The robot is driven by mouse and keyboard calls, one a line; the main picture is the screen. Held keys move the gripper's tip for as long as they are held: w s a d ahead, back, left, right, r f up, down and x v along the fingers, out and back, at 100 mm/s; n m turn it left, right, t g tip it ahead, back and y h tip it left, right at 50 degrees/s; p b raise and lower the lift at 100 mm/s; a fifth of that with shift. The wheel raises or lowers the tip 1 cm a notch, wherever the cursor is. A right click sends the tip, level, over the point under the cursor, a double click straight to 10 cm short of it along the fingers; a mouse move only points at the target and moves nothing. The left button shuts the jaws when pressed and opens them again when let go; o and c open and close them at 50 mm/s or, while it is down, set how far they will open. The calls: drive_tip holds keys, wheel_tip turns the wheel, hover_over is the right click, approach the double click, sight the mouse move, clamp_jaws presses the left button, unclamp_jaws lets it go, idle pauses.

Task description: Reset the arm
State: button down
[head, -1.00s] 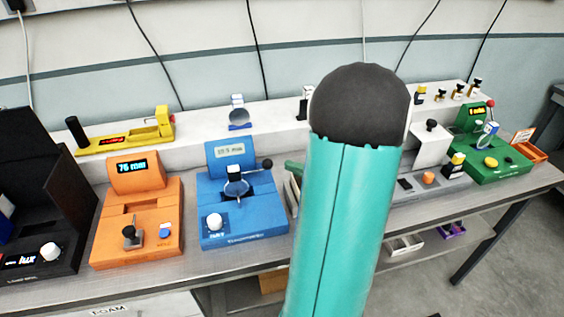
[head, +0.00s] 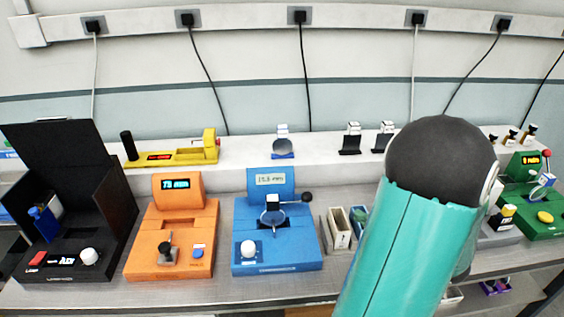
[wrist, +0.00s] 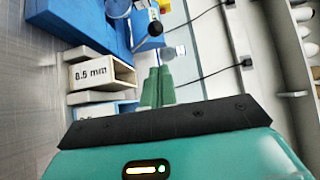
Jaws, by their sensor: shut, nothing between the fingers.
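My arm (head: 415,240), teal with a dark rounded joint, rises across the right half of the head view. My gripper is hidden in that view. In the wrist view my gripper (wrist: 158,86) shows as two green fingers shut together, with nothing between them. The fingers appear in front of the bench with the blue module, which shows in the wrist view (wrist: 85,20). A bin marked "8.5 mm" (wrist: 100,74) lies to the left of the fingers in that view; I cannot tell the distance.
On the bench (head: 215,288) stand a black box module (head: 70,245), an orange module (head: 145,245), a blue module (head: 300,245) and a green module (head: 540,225). Small bins (head: 339,230) sit beside the blue one. A yellow device (head: 175,157) rests on the rear shelf.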

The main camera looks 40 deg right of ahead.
drive_tip(key=w+a+r+n+g+y, duration=0.1)
drive_tip(key=w+a+n+g+y, duration=0.2)
drive_tip(key=a, duration=0.5)
drive_tip(key=w+a+r+n+g+y, duration=0.1)
drive_tip(key=w+a+n+g, duration=0.15)
drive_tip(key=a+g, duration=0.4)
drive_tip(key=w+a+r+n+g+y, duration=0.1)
drive_tip(key=w+a+n+g+y, duration=0.15)
drive_tip(key=a, duration=0.75)
drive_tip(key=s+a+r+n+h, duration=0.2)
drive_tip(key=a+r+n+h, duration=0.3)
drive_tip(key=a+n+h, duration=0.3)
drive_tip(key=shift+s+a+r+h, duration=0.25)
drive_tip(key=shift+a+h, duration=0.4)
drive_tip(key=shift+a, duration=0.45)
